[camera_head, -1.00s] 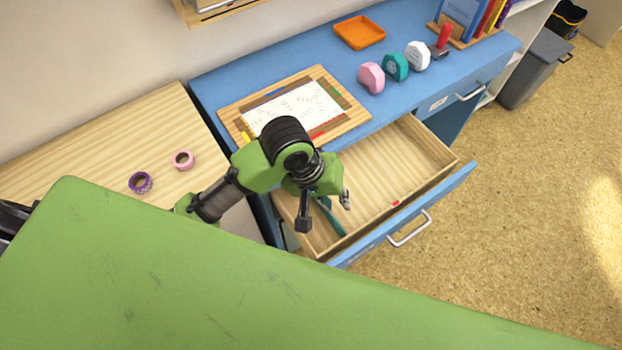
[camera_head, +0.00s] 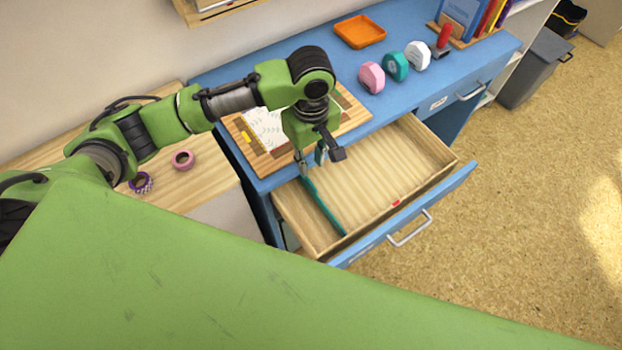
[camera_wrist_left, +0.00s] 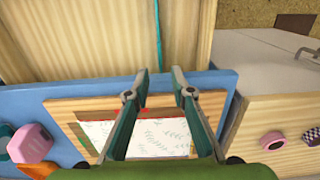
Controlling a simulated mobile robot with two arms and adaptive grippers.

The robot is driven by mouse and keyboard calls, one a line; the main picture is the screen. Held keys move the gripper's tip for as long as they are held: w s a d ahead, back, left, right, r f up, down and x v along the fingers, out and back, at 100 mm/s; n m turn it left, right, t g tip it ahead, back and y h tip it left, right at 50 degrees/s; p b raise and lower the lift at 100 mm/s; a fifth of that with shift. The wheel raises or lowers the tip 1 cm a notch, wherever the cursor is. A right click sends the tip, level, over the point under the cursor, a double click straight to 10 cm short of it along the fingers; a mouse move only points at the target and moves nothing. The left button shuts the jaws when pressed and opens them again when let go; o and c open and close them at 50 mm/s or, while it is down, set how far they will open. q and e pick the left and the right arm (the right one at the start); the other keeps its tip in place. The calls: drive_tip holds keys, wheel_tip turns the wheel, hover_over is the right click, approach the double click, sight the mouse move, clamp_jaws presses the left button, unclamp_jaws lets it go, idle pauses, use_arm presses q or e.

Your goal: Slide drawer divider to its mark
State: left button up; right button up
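The open wooden drawer (camera_head: 435,150) sticks out from the blue desk. A thin teal divider (camera_head: 324,210) stands in it near the left wall, running front to back. A small red mark (camera_head: 396,203) is on the inside of the drawer front, well to the right of the divider. My left gripper (camera_head: 311,160) is over the back left of the drawer, by the desk's front edge. In the left wrist view its fingers (camera_wrist_left: 160,72) are apart and empty, and the divider (camera_wrist_left: 158,30) shows as a thin line beyond the gap. My right gripper is not in view.
A wooden board with paper (camera_head: 262,125) lies on the desk under my left arm. Pink (camera_head: 371,77), teal (camera_head: 395,66) and white (camera_head: 417,55) rounded objects and an orange tray (camera_head: 360,32) stand behind the drawer. The drawer floor right of the divider is clear.

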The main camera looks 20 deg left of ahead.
sight(311, 183)
use_arm(q)
wheel_tip(311, 183, down, 10)
drive_tip(key=shift+r, duration=0.25)
clamp_jaws()
